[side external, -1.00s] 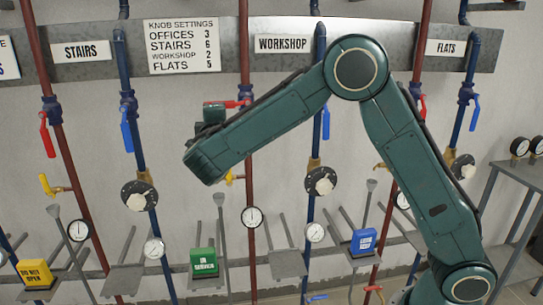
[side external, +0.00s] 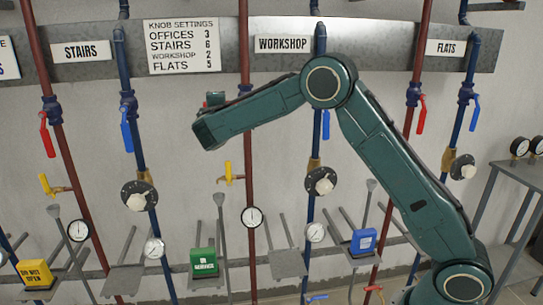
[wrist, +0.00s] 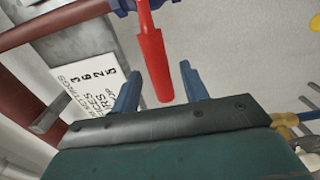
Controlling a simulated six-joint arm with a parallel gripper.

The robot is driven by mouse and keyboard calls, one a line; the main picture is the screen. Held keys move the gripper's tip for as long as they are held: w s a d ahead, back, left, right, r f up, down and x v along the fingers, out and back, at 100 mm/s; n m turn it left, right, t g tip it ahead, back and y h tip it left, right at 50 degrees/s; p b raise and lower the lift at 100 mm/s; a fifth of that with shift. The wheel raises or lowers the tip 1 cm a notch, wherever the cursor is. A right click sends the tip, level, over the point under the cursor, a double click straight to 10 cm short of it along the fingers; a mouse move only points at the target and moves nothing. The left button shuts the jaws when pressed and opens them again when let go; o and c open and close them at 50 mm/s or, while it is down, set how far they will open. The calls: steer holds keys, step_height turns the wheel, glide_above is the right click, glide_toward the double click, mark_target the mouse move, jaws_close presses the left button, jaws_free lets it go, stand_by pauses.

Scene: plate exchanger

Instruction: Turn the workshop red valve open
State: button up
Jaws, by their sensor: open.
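The workshop red valve handle (wrist: 153,55) sticks out across its dark red pipe (wrist: 60,22) in the wrist view. Its free end lies between the two blue fingers of my gripper (wrist: 158,90), with a gap on each side. My gripper is open. In the side view the workshop sign (side external: 283,44) hangs right of the workshop red pipe (side external: 248,185). There my forearm covers the valve and most of the handle, and my fingers are hidden.
A red handle (side external: 47,135) and blue handle (side external: 126,130) hang on pipes to the left. A yellow handle (side external: 229,173) is below my forearm on the workshop red pipe. A knob settings sign (side external: 183,46) is behind. Gauges and tagged levers stand lower down.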

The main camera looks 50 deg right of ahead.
steer(key=shift+x, duration=0.9)
steer(key=shift+c, duration=0.5)
jaws_close()
steer(key=shift+f, duration=0.1)
steer(key=s+d+f+n, duration=0.6)
steer(key=f+n, duration=0.2)
steer(key=n, duration=1)
steer(key=shift+s+d+f, duration=0.2)
steer(key=shift+s+f, duration=0.05)
steer(key=shift+f, duration=0.05)
